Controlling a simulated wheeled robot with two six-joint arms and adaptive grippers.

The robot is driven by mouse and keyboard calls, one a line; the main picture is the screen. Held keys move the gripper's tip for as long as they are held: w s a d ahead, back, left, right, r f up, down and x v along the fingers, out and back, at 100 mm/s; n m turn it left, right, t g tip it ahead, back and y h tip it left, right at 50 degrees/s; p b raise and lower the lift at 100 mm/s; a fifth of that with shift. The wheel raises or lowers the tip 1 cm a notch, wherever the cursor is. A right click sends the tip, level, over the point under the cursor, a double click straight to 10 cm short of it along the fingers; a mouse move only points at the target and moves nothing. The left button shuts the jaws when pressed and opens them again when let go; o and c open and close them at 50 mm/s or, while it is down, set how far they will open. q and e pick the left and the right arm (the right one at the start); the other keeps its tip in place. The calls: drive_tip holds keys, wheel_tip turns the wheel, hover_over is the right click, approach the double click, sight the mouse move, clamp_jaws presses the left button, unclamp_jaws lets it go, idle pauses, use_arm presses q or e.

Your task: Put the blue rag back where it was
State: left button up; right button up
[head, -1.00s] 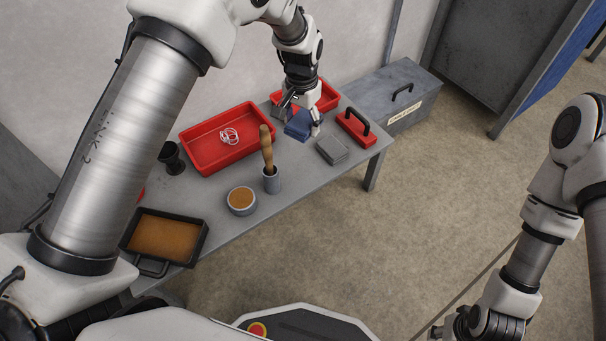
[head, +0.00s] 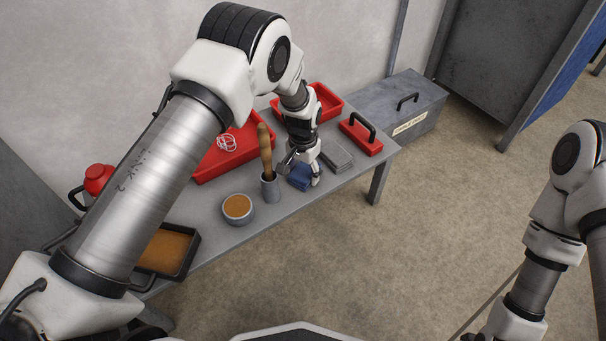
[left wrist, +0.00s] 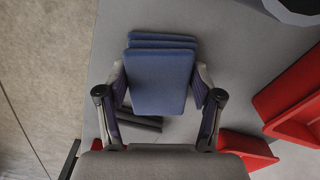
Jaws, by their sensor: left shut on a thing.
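The blue rag (head: 299,178) is a folded, layered pad near the front edge of the grey table. My left gripper (head: 300,176) is shut on it from above, a finger on each side. In the left wrist view the blue rag (left wrist: 160,80) fills the space between the two fingertips, its layers showing at the far end. I cannot tell whether it touches the tabletop. A grey folded rag (head: 337,156) lies just to the right of the gripper; part of a dark stack also shows behind the blue rag in the left wrist view. My right gripper is out of view.
A grey cup (head: 270,188) with a wooden handle stands close left of the blue rag, beside a bowl (head: 238,211). A red tray (head: 208,175), a red bin (head: 333,105) and a red black-handled tool (head: 361,138) are around. The front right table corner (head: 375,162) is clear.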

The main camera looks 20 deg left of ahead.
sight(303, 172)
use_arm(q)
drive_tip(key=o, duration=1.2)
wheel_tip(303, 172, up, 12)
drive_tip(key=p, duration=0.5)
drive_tip(key=shift+p, duration=0.4)
drive_tip(key=shift+s, duration=0.1)
